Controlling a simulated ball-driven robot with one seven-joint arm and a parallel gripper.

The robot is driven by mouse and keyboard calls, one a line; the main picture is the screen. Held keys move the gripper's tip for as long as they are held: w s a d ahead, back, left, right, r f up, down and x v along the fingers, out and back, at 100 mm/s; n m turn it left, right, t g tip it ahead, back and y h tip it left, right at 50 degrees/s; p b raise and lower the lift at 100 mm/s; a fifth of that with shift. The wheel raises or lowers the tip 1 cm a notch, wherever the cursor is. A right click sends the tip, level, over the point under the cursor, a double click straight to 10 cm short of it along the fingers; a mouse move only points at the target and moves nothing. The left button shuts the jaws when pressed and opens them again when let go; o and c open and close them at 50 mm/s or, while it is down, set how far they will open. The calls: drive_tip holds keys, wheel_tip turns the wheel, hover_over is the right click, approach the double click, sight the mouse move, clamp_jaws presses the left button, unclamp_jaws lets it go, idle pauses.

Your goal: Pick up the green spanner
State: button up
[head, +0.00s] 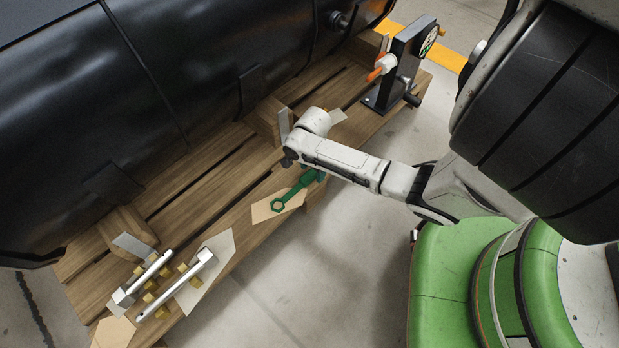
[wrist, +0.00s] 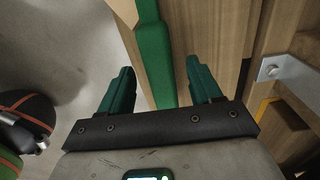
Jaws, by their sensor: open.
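The green spanner (head: 294,192) lies on the wooden pallet in the head view, its ring end at the lower left over a tan sheet. Its other end runs under my arm and is hidden there. In the wrist view, the spanner's green handle (wrist: 155,62) shows between the two teal fingers of my gripper (wrist: 159,66). The fingers are open, with a gap on both sides of the handle. I cannot tell how far above it they are. In the head view, only a bit of a teal finger shows below my wrist.
A large black tank (head: 190,85) lies along the pallet (head: 190,205). Two silver bars (head: 185,283) with brass pieces lie at the lower left. A dark stand with an orange-tipped part (head: 400,65) is at the upper right. A metal bracket (wrist: 285,70) sits right of my gripper.

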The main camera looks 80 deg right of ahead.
drive_tip(key=shift+f, duration=0.25)
idle(0.4)
clamp_jaws()
idle(0.6)
